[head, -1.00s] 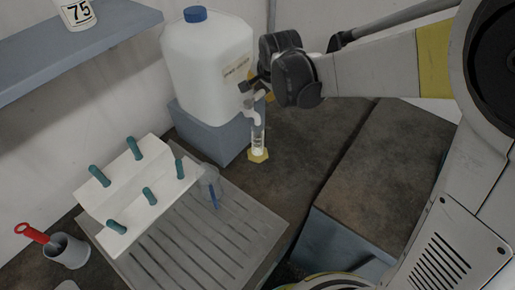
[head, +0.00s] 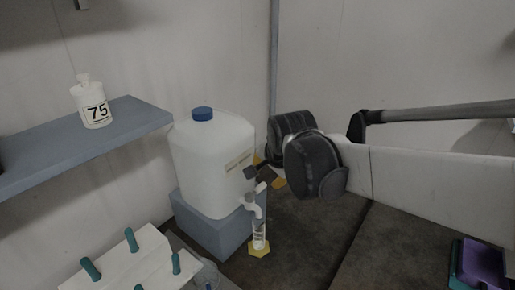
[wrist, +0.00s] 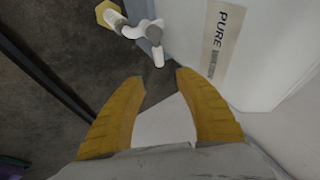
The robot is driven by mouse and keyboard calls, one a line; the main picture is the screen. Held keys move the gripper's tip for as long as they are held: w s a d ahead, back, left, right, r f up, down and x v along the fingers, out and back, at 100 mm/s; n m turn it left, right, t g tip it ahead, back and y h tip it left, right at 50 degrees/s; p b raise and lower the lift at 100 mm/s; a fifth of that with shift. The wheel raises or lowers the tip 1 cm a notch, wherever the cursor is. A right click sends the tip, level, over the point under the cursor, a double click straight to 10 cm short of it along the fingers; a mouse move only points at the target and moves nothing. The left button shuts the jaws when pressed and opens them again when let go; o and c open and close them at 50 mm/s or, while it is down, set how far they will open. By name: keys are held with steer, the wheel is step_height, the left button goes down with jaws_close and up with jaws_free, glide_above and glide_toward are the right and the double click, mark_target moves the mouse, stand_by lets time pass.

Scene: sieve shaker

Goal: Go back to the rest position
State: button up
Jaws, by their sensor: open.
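My gripper (wrist: 160,85) is open in the wrist view, its two yellow fingers apart with nothing between them. In the head view my gripper (head: 268,175) is beside the white carboy (head: 212,165), on its right, mostly hidden by my dark wrist joint. The carboy has a blue cap and stands on a blue-grey block (head: 215,232). Its white tap (head: 253,207) sits above a small clear cylinder (head: 259,235) with a yellow base. In the wrist view the tap (wrist: 140,28) is ahead of the fingers, apart from them, and the carboy (wrist: 270,60) is at the right.
A shelf (head: 130,120) at the left holds a white bottle marked 75 (head: 92,105). A white rack (head: 125,265) with teal pegs is at the lower left. A purple item (head: 482,262) is at the lower right. The dark counter (head: 345,225) is bare in the middle.

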steer(key=s+d+f+n, duration=0.1)
steer(key=s+d+n, duration=0.3)
steer(key=s+d, duration=0.4)
steer(key=s+d+f+n+h+b, duration=0.1)
steer(key=s+d+n, duration=0.3)
steer(key=s, duration=1)
steer(key=d+f, duration=0.1)
steer(key=d, duration=0.2)
steer(key=shift+d+f, duration=0.25)
steer(key=shift+d, duration=0.15)
